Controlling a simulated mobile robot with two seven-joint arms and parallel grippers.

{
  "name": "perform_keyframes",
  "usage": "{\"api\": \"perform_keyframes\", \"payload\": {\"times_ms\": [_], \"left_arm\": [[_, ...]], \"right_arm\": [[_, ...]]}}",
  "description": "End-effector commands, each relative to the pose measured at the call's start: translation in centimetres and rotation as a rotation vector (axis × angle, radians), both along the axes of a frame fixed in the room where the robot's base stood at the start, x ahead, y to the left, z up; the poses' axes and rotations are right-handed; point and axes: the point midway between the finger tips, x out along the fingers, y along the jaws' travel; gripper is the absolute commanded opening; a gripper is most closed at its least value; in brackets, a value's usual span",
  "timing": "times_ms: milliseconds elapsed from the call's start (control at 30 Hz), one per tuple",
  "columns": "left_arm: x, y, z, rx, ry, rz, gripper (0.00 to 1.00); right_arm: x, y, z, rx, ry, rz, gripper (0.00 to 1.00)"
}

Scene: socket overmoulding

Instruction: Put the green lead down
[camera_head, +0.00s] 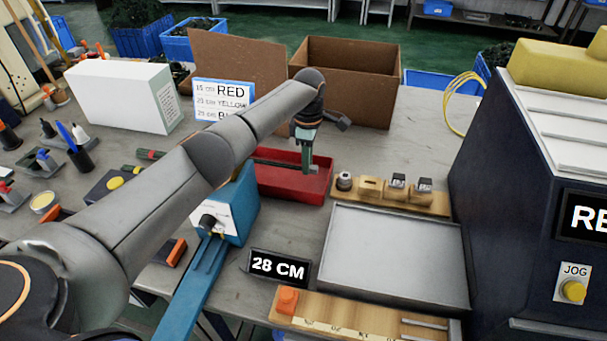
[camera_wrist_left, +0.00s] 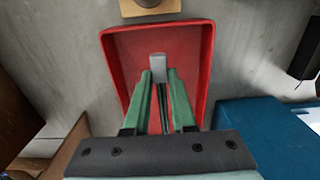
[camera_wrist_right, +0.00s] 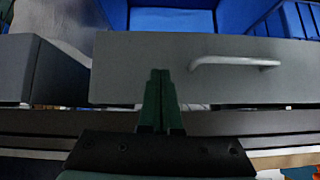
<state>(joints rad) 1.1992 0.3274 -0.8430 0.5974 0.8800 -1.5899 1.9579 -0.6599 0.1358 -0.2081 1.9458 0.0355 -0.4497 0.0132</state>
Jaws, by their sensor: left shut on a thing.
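My left gripper (camera_head: 307,160) reaches down into the red tray (camera_head: 290,190) and is shut on the lead. In the left wrist view, the lead's grey end (camera_wrist_left: 158,68) shows between the fingertips, over the floor of the red tray (camera_wrist_left: 205,50). The rest of the lead is mostly hidden by the fingers, and I cannot make out its green colour. I cannot tell whether it touches the tray floor. My right gripper (camera_wrist_right: 160,75) shows only in its own wrist view; its fingers are together with nothing visible between them, in front of a grey panel with a handle.
A blue machine (camera_head: 240,205) stands left of the red tray. A wooden block with small fittings (camera_head: 370,190) and a grey tray (camera_head: 395,250) lie to its right. A cardboard box (camera_head: 355,85) and a colour sign (camera_head: 223,98) stand behind.

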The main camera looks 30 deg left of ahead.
Motion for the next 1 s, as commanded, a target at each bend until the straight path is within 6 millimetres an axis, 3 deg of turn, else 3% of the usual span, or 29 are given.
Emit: {"api": "perform_keyframes", "payload": {"times_ms": [333, 733, 767, 1000], "left_arm": [[-0.1, 0.0, -4.0, 0.0, 0.002, -0.001, 0.0], [0.0, 0.0, -4.5, 0.0, -0.001, -0.002, 0.0], [0.0, 0.0, -4.4, 0.0, -0.001, -0.002, 0.27], [0.0, 0.0, -4.3, 0.0, -0.001, -0.002, 0.54]], "right_arm": [[0.4, 0.7, -0.6, 0.009, -0.007, 0.01, 0.0], [0.7, 0.8, -0.3, 0.012, -0.013, 0.014, 0.0], [0.6, 0.9, -0.2, 0.012, -0.012, 0.014, 0.0], [0.6, 0.9, -0.3, 0.012, -0.009, 0.015, 0.0]]}}
